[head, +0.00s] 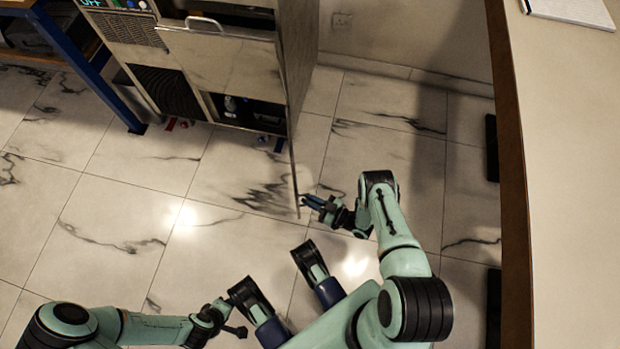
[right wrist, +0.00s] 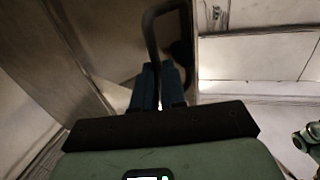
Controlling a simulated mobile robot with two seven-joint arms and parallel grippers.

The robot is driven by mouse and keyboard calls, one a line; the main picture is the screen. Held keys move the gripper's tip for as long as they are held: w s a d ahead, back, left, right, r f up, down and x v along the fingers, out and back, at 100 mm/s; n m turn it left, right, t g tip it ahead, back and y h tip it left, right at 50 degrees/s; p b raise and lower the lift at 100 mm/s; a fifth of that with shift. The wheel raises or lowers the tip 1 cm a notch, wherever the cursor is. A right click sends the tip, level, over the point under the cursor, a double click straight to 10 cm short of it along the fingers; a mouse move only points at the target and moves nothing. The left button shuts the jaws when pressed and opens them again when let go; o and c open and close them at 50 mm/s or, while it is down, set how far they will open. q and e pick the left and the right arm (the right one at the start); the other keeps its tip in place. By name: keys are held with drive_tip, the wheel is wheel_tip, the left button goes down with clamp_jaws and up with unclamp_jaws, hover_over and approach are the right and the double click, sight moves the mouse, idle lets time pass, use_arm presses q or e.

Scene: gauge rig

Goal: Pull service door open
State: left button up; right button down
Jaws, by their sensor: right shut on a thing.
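The service door (head: 292,150) shows almost edge-on in the head view, as a thin panel standing out from the right side of the cabinet front (head: 190,100). It is swung open, and part of the cabinet's lower inside shows beside it. My right gripper (head: 308,202) is at the door's near free edge. In the right wrist view its blue fingers (right wrist: 158,88) are shut on a dark bar handle (right wrist: 150,35), with the brownish door face behind. My left gripper (head: 236,328) is low in the head view, away from the door; its fingers are too small to read.
A panel with a bar handle (head: 205,22) sits on the cabinet's upper front. A blue-framed bench (head: 92,72) stands at left. A long counter (head: 570,170) runs along the right. The marbled floor (head: 130,200) before the cabinet is clear.

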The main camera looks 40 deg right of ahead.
use_arm(q)
drive_tip(key=shift+s, duration=0.1)
use_arm(e)
drive_tip(key=shift+w+d+r+t, duration=0.3)
drive_tip(key=shift+w+d+r, duration=0.15)
drive_tip(key=shift+w+d, duration=0.15)
drive_tip(key=shift+a, duration=0.1)
drive_tip(key=c, duration=1.2)
unclamp_jaws()
drive_tip(key=shift+c, duration=0.2)
use_arm(q)
drive_tip(key=shift+d, duration=0.1)
use_arm(e)
drive_tip(key=shift+o, duration=0.2)
drive_tip(key=shift+f, duration=0.1)
drive_tip(key=shift+s, duration=0.1)
drive_tip(key=shift+s+f, duration=0.1)
use_arm(q)
drive_tip(key=shift+t, duration=0.7)
drive_tip(key=w+r, duration=0.1)
drive_tip(key=w+r+p, duration=0.2)
drive_tip(key=w, duration=0.1)
drive_tip(key=shift+d+r, duration=0.25)
use_arm(e)
drive_tip(key=v, duration=1.3)
